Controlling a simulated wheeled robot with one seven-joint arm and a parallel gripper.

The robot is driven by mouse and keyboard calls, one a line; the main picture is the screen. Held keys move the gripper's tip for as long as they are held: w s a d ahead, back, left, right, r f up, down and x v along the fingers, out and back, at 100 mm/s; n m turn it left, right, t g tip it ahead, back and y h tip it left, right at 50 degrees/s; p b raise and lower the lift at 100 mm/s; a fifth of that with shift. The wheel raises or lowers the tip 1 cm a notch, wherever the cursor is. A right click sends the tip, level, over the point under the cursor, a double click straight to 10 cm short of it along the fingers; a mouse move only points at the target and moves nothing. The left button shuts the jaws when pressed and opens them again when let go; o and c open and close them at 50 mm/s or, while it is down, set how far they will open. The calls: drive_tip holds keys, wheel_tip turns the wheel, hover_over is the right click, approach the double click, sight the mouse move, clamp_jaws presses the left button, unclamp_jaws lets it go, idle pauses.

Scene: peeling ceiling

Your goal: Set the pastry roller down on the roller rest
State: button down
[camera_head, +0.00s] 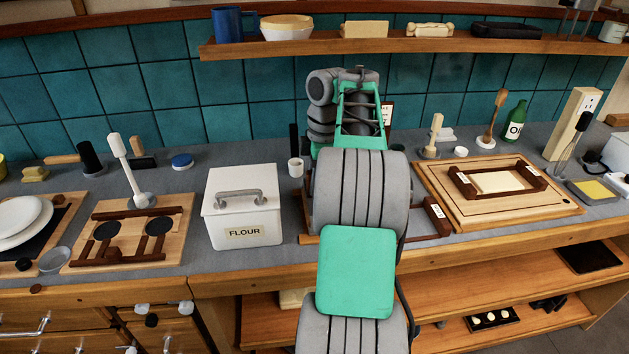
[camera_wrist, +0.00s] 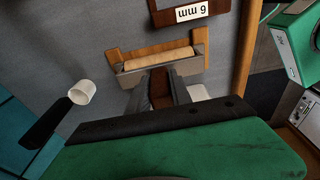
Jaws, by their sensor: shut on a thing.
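My gripper (camera_wrist: 166,92) is shut on the dark brown handle of the pastry roller in the wrist view. The roller has a grey frame and a pale wooden cylinder (camera_wrist: 160,58). A light brown wooden piece, apparently the roller rest (camera_wrist: 113,58), shows just beyond the cylinder, with an upright part at each end. The cylinder lines up between these ends; I cannot tell whether it touches the rest or hangs above it. In the head view my arm hides the gripper, the roller and most of the rest.
A dark bar labelled 6 mm (camera_wrist: 180,14) lies close beyond the rest. A white cup (camera_wrist: 82,93) stands toward the wall. The white flour box (camera_head: 243,207) is left of my arm, and a wooden board (camera_head: 550,205) is to the right.

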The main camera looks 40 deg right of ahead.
drive_tip(key=shift+f, duration=0.2)
drive_tip(key=c, duration=1.1)
unclamp_jaws()
drive_tip(key=r+p, duration=0.4)
drive_tip(key=r, duration=0.1)
drive_tip(key=r+p, duration=0.2)
drive_tip(key=shift+s+d+r, duration=0.3)
drive_tip(key=shift+d+r, duration=0.1)
